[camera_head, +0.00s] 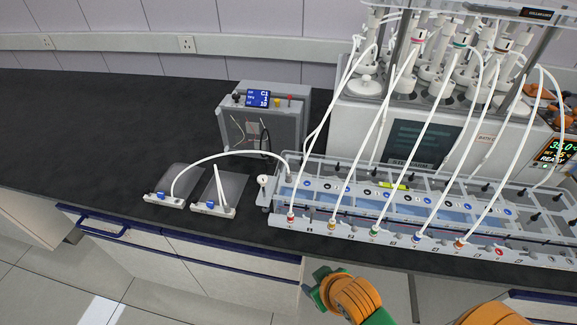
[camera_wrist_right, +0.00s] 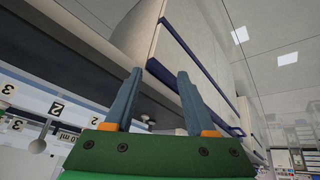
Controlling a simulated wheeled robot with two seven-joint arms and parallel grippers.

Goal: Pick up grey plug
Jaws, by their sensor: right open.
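I cannot make out for certain which thing is the grey plug; several small dark stoppers (camera_head: 334,167) stand along the clear rack (camera_head: 310,158), too small to tell apart. My right gripper (camera_head: 311,289) shows at the bottom of the head view, in front of the bench edge and apart from the rack. In the right wrist view its two blue-grey fingers (camera_wrist_right: 159,75) are spread, with nothing between them. My left gripper is not in view.
White tubes (camera_head: 379,120) arch from the reactor unit (camera_head: 435,120) to the rack. Two gas bags (camera_head: 181,179) lie left of it, and a grey box with a display (camera_head: 258,98) stands behind. The black bench top (camera_head: 90,130) is clear at far left. Blue-edged drawers (camera_head: 200,252) are below.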

